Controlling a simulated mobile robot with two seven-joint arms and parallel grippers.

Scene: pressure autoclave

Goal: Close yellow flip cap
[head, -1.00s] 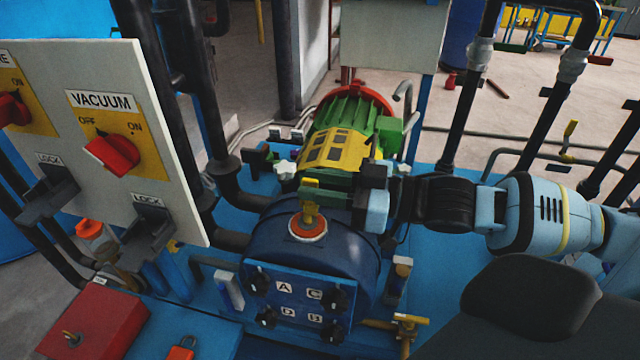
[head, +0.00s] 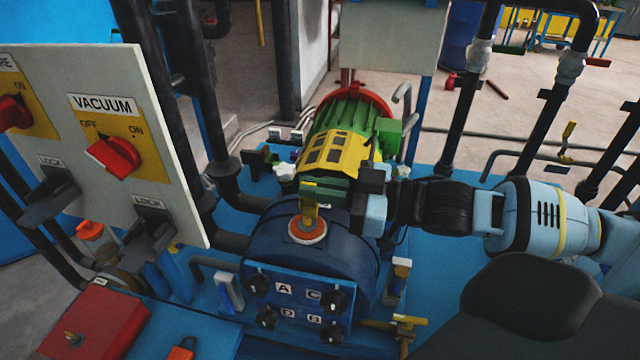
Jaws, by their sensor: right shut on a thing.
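A larger yellow cover with dark windows (head: 340,150) lies over the green motor (head: 350,112) just behind the fingers. My left gripper is not in view.
A grey panel with a red VACUUM knob (head: 114,157) and lock levers stands on the left. A blue plate with several black knobs (head: 298,303) fronts the housing. Black pipes (head: 462,120) rise at the right. Blue deck (head: 430,262) is clear beneath my right forearm.

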